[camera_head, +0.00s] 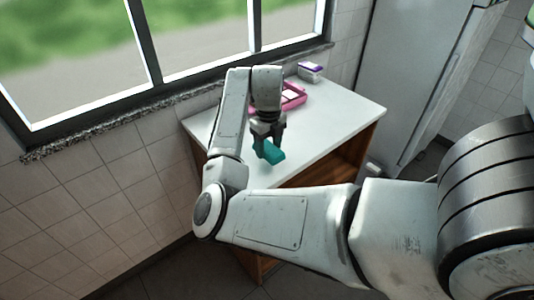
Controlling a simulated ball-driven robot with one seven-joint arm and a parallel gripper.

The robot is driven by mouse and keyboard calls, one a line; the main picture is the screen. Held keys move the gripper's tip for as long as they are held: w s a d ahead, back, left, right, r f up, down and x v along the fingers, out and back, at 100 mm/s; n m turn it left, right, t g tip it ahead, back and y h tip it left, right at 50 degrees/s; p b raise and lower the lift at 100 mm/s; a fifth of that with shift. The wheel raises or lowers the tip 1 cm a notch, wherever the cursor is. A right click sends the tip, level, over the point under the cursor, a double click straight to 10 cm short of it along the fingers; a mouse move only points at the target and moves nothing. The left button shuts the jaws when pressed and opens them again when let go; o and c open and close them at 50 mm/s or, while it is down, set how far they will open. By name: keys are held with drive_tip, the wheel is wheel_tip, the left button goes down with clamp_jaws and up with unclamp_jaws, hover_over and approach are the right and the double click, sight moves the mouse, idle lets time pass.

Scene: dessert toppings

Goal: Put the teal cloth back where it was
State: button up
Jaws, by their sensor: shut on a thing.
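The teal cloth (270,152) is a small block-like folded piece held at the end of my arm, over the near left part of the white tabletop (340,110). My gripper (266,137) points down and is shut on the teal cloth. The cloth appears slightly tilted. I cannot tell whether it touches the tabletop or hangs a little above it. My arm hides the left part of the table.
A pink tray (293,96) with something pale in it is behind my gripper. A small white and purple box (310,71) stands at the back corner. A window (200,40) and tiled wall are behind. The tabletop's right side is clear.

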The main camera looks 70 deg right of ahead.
sight(267, 154)
drive_tip(key=shift+w+d+f, duration=0.25)
drive_tip(key=shift+f, duration=0.15)
drive_tip(key=shift+w+f+p, duration=0.1)
drive_tip(key=shift+f+p, duration=0.3)
drive_tip(key=shift+f, duration=1.25)
drive_tip(key=shift+f, duration=0.2)
drive_tip(key=o, duration=0.9)
drive_tip(key=shift+o, duration=0.2)
drive_tip(key=shift+r, duration=0.1)
wheel_tip(267, 154, up, 12)
drive_tip(key=shift+r+b, duration=0.15)
drive_tip(key=shift+b, duration=0.3)
